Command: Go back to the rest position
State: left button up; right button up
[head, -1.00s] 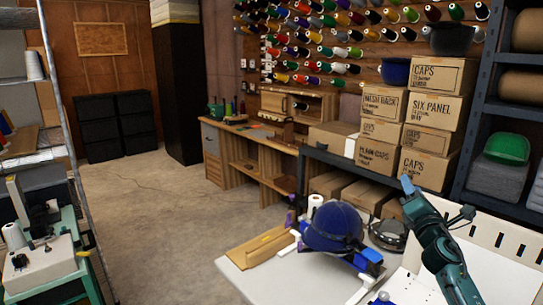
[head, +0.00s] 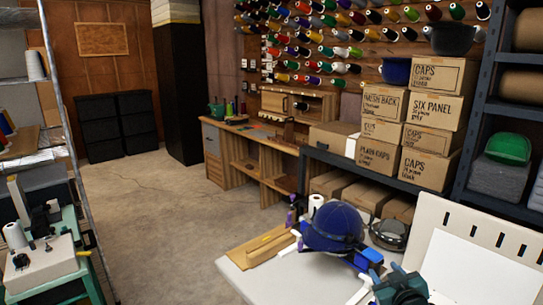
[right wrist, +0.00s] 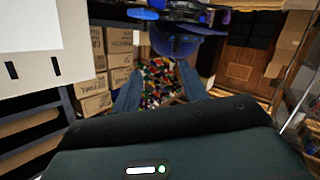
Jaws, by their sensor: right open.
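My right gripper (head: 384,280) is low at the bottom edge of the head view, just in front of the white table and left of the white slotted panel. In the right wrist view its two fingers stand apart with nothing between them, so the gripper (right wrist: 158,85) is open and empty. My left gripper and left arm are not in view. A navy cap (head: 333,227) sits on a stand on the white table, beyond and left of the right gripper. It also shows at the top of the right wrist view (right wrist: 175,42).
The white table (head: 290,283) also holds a wooden board (head: 262,250) and a grey headset-like item (head: 389,233). The white slotted panel (head: 468,262) stands close at right. Boxes (head: 440,110) are stacked behind. The concrete floor (head: 160,220) at left is open.

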jog(key=s+a+f+g, duration=0.1)
jog(key=s+a+f, duration=0.1)
jog(key=s, duration=0.3)
jog(key=s+a+f+y, duration=0.1)
jog(key=s+a+f, duration=0.2)
jog(key=s+f, duration=0.2)
jog(key=s+a+f+g+y, duration=0.1)
jog(key=s+a+f, duration=0.2)
jog(key=s, duration=0.2)
jog(key=shift+s+a+f+g, duration=0.1)
jog(key=shift+s+f+g, duration=0.05)
jog(key=shift+f+g, duration=0.15)
jog(key=s+a+f+g, duration=0.1)
jog(key=s+a, duration=0.2)
jog(key=s, duration=0.5)
jog(key=s+a+f+g+y, duration=0.1)
jog(key=s+a, duration=0.2)
jog(key=s, duration=0.5)
jog(key=shift+f+m, duration=0.3)
jog(key=shift+f, duration=0.1)
